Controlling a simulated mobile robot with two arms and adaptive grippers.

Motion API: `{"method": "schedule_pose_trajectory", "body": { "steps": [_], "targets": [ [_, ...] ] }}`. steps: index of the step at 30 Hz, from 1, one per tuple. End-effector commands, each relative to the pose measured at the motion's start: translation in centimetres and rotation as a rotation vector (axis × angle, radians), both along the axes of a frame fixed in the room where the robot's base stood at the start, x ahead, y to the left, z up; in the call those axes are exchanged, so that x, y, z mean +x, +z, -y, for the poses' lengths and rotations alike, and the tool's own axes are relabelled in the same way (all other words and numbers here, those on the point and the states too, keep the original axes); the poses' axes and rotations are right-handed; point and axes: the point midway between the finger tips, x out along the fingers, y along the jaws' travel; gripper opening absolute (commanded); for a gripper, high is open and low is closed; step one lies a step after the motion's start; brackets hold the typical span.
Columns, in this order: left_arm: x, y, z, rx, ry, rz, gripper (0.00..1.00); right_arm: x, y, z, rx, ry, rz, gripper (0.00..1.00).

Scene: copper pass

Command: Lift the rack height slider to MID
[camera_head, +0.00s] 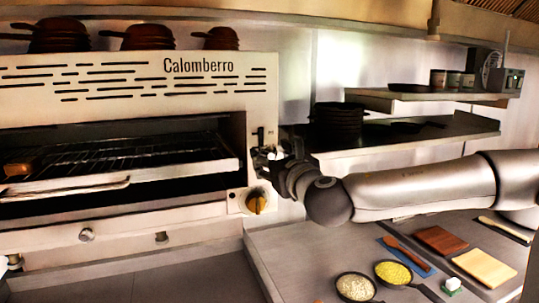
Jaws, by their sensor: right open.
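The rack height slider (261,133) is on the right front of the cream Calomberro grill (210,95), above the orange knob (257,203). Its upper part shows as a small dark upright with a short crosspiece; the lower part is hidden behind my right gripper. My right gripper (262,158) is open at the slider, its fingers pointing left toward the panel. I cannot tell whether it touches the handle. The wire rack (140,155) sits inside the grill's opening. A small piece at the lower left edge seems to be my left gripper (11,261), mostly cut off.
Dark pans (148,37) stand on top of the grill. Shelves (440,95) with dark plates are at the right.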

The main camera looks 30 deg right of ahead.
Motion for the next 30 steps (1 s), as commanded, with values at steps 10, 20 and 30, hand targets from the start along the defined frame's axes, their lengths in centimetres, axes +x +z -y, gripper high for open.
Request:
{"method": "schedule_pose_trajectory", "body": {
  "steps": [10,20,30],
  "targets": [
    [0.1,0.0,0.1,-0.001,0.0,0.001,0.48,-3.9,0.1,-0.9,0.001,0.0,0.004,0.56],
    [0.1,0.0,0.1,-0.001,0.0,0.001,0.48,-4.7,0.0,-1.1,0.0,-0.002,0.001,0.56],
    [0.1,0.0,0.2,-0.002,0.0,0.001,0.48,-4.7,0.0,-1.1,0.0,-0.002,0.001,0.56]
  ]
}}
